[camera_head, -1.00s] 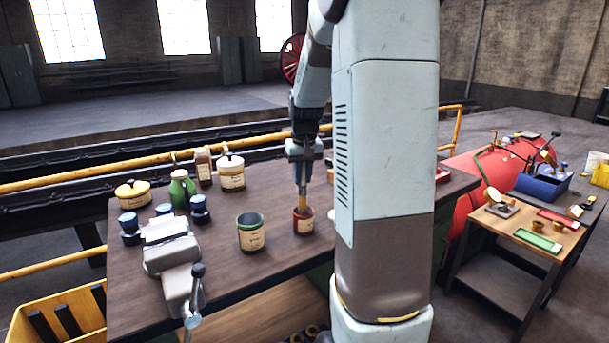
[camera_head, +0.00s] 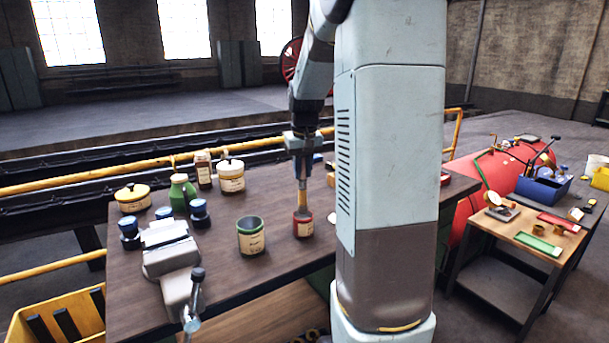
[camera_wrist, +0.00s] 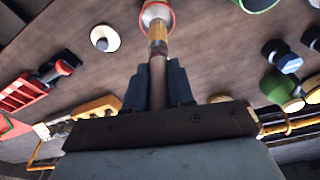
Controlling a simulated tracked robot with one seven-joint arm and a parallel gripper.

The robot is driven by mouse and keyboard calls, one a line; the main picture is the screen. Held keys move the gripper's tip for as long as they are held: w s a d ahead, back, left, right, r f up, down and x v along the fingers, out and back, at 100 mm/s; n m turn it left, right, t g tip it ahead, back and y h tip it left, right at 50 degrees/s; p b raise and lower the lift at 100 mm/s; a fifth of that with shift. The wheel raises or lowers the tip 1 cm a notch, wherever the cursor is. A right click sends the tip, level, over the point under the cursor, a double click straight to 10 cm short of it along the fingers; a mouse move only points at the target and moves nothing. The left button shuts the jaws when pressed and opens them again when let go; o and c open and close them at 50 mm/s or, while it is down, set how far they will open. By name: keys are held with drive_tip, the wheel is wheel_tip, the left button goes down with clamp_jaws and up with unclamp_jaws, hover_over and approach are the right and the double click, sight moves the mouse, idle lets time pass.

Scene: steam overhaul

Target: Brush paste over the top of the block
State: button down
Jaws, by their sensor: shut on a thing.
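My gripper (camera_head: 301,150) is shut on the handle of an upright brush (camera_head: 302,185) above the workbench. In the wrist view, the brush (camera_wrist: 158,70) runs from between the dark fingers towards a small red-rimmed pot (camera_wrist: 155,14). In the head view, its lower end is at the mouth of this red pot (camera_head: 303,226); the bristles are hidden or too small to make out. A yellowish piece (camera_wrist: 97,106) lies on the bench in the wrist view; I cannot tell whether it is the block.
A green-rimmed pot (camera_head: 251,238) stands left of the red pot. A vise (camera_head: 170,250), dark blue-capped bottles, a green bottle (camera_head: 182,192) and jars stand further left. A white round item (camera_wrist: 105,38) and a red rack (camera_wrist: 20,93) also lie on the bench.

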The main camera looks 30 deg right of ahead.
drive_tip(key=shift+r, duration=1.95)
